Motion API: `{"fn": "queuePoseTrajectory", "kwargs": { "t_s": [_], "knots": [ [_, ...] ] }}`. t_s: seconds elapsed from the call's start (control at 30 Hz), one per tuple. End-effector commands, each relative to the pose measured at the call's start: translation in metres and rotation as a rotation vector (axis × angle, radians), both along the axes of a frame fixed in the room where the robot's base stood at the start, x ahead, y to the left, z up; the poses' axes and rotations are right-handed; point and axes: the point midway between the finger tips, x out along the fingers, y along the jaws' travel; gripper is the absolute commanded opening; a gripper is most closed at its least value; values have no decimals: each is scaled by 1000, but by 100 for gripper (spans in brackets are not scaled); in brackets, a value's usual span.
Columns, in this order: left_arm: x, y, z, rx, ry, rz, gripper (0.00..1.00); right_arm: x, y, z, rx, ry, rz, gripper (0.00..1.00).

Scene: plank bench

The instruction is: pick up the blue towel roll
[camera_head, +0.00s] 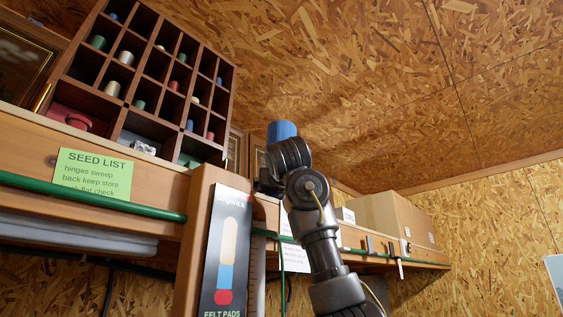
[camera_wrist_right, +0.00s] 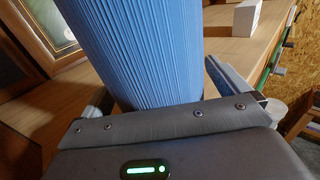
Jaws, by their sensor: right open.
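The blue towel roll (camera_head: 281,130) shows in the head view just above my right wrist, its lower part hidden behind the arm. In the right wrist view the ribbed blue roll (camera_wrist_right: 140,45) stands upright and large, close in front of the palm. My right gripper (camera_wrist_right: 158,85) is open, with the roll between its fingers. The right finger shows a gap to the roll; the left one is mostly hidden, so contact there cannot be told. In the head view the fingers are hidden behind my wrist. My left gripper is not in view.
A wooden shelf (camera_head: 110,150) carries a cubbyhole rack (camera_head: 150,68) of colored spools at left. A cardboard box (camera_head: 385,217) stands farther right. A green rail (camera_head: 90,196) runs along the shelf front. In the wrist view a white box (camera_wrist_right: 247,17) stands behind the roll.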

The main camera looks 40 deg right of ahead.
Motion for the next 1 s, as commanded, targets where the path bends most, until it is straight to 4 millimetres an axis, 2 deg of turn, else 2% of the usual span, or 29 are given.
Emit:
{"fn": "queuePoseTrajectory", "kwargs": {
  "t_s": [0.17,0.2,0.6,1.0],
  "knots": [
    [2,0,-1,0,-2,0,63,0,0,0,-1,-2,1,100],
    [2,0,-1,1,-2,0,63,0,1,0,-1,-2,1,97],
    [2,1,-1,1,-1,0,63,0,0,0,-1,-1,0,45],
    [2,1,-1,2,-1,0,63,-2,-1,5,-1,0,-3,44]
  ]
}}
